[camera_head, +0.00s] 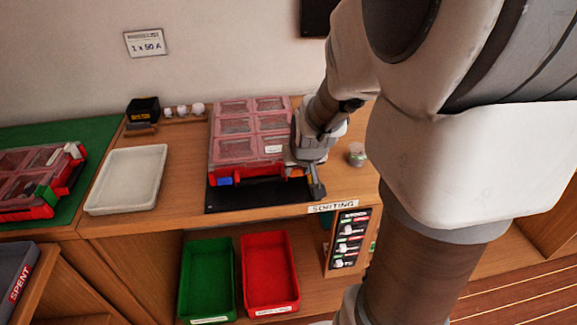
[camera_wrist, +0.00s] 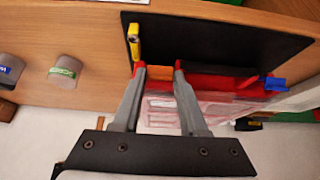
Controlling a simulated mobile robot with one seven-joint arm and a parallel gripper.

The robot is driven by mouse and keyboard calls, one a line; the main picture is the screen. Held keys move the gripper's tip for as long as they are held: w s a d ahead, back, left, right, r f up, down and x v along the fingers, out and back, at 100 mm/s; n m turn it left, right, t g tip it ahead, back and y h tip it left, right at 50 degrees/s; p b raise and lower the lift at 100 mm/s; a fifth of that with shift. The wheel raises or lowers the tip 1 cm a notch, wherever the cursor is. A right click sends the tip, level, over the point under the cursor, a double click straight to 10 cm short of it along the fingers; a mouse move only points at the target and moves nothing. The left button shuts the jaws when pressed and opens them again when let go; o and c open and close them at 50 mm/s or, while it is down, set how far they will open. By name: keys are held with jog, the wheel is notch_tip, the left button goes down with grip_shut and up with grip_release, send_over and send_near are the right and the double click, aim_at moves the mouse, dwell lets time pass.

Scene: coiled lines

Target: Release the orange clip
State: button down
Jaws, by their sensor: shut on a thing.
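A red organiser case (camera_head: 212,150) with a clear pink lid stands on a black mat (camera_head: 250,195), its lid down. The orange clip (camera_wrist: 160,72) is at the case's front edge and lies between my gripper's fingertips (camera_wrist: 159,69) in the wrist view. My gripper is shut on it; the fingers stand somewhat apart, with the clip across the gap. In the head view, my gripper (camera_head: 305,173) is at the case's front right corner and partly hides that clip. A blue clip (camera_head: 224,181) is at the front left of the case; it also shows in the wrist view (camera_wrist: 275,84).
A yellow item (camera_wrist: 133,40) is on the mat near my fingers. A small pot (camera_head: 357,154) stands right of my gripper. A white tray (camera_head: 125,180) is at left. Green (camera_head: 207,280) and red (camera_head: 270,273) bins are below the bench.

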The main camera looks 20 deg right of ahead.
dwell(0.4)
jog(key=shift+c, duration=2.2)
grip_release()
jog(key=shift+r, duration=0.1)
